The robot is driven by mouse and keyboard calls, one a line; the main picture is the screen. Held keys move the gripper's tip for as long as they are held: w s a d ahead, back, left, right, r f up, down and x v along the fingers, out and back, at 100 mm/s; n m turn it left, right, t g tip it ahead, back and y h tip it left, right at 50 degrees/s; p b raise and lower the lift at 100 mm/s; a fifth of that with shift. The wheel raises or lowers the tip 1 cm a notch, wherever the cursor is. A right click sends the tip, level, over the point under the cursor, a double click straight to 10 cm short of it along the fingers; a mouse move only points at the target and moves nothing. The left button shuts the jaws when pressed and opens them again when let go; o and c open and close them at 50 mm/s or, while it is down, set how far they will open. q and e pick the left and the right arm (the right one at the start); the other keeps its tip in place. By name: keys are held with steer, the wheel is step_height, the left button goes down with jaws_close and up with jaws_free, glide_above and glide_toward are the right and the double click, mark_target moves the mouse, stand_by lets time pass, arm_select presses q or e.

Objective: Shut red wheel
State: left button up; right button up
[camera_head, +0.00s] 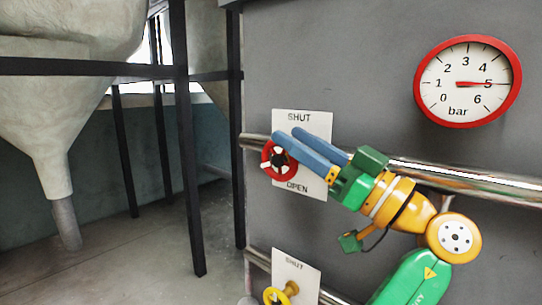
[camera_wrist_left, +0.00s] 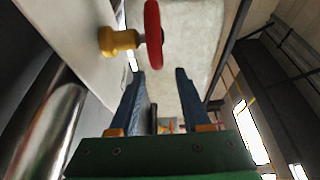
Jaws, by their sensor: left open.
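The red wheel (camera_head: 267,163) sits on the pipe in front of a white plate (camera_head: 307,121) marked SHUT at the top and OPEN at the bottom. In the left wrist view the red wheel (camera_wrist_left: 153,35) shows edge-on at the top, on a brass stem (camera_wrist_left: 118,41). My left gripper (camera_head: 284,134) is open and empty, its blue fingers in front of the plate and partly over the wheel in the head view. In the wrist view the wheel lies beyond the left fingertip, not between the fingers (camera_wrist_left: 160,74). My right gripper is out of view.
A red-rimmed pressure gauge (camera_head: 468,81) on the grey wall points near 5 bar. A shiny pipe (camera_head: 460,181) runs along the wall. Lower down are a yellow wheel (camera_head: 275,296) and another SHUT plate (camera_head: 307,277). Black posts and a hopper (camera_head: 40,140) stand at left.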

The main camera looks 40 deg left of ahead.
mark_target(266, 144)
arm_select(q)
steer(key=shift+w+a+f+b, duration=0.15)
steer(key=shift+f+b, duration=0.1)
steer(key=shift+f, duration=0.35)
steer(key=shift+s+a+f+b, duration=0.1)
steer(key=shift+f+b, duration=0.15)
steer(key=shift+f, duration=0.3)
steer(key=p+x, duration=0.2)
steer(key=x, duration=0.4)
steer(key=shift+r, duration=0.1)
steer(key=shift+a, duration=0.35)
steer(key=shift+w+d, duration=0.1)
steer(key=shift+c, duration=0.7)
jaws_close()
